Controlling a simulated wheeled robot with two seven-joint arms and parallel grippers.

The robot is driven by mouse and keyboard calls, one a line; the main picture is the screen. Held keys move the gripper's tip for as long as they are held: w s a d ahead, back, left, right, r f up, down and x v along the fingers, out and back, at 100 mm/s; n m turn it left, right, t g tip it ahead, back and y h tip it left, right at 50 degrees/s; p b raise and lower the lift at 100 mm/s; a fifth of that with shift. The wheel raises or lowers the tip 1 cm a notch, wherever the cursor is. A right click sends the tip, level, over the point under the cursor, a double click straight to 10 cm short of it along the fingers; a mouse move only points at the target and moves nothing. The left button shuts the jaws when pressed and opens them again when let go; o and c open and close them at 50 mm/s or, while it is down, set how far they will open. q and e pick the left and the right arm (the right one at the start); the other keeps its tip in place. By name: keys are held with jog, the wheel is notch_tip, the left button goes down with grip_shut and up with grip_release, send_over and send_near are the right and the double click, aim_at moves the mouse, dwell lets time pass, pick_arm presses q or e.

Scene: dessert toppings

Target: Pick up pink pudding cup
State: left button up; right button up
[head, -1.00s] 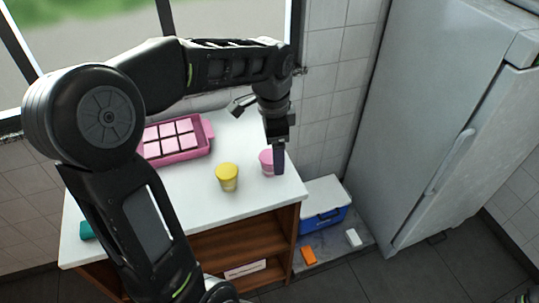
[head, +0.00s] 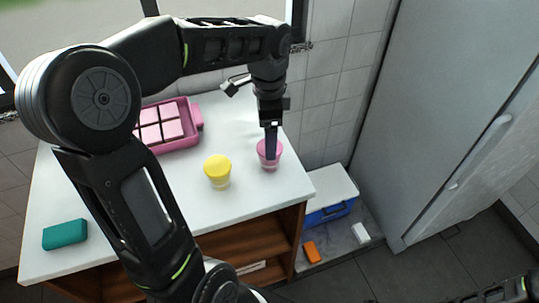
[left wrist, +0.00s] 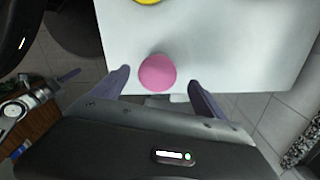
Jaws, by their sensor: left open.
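The pink pudding cup (head: 276,155) stands upright near the right end of the white counter, partly hidden by my left gripper in the head view. My left gripper (head: 271,148) points down over the cup. In the left wrist view the cup's round pink lid (left wrist: 157,72) shows between the tips of my open left gripper (left wrist: 158,82), with a gap on either side. The gripper is not closed on the cup.
A yellow cup (head: 217,170) stands left of the pink one. A pink tray (head: 196,117) with pink squares lies at the back, and a teal block (head: 65,234) at the front left. A blue and white cooler (head: 330,212) and a fridge (head: 440,110) are at the right.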

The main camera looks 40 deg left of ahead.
pick_arm(q)
jog(key=shift+f, duration=1.3)
jog(key=shift+f, duration=0.1)
notch_tip(320, 180, down, 5)
jog(key=shift+s+f+p, duration=0.1)
jog(key=shift+s+p, duration=0.05)
jog(key=shift+p, duration=0.2)
jog(key=shift+c, duration=0.4)
jog(key=c, duration=1.5)
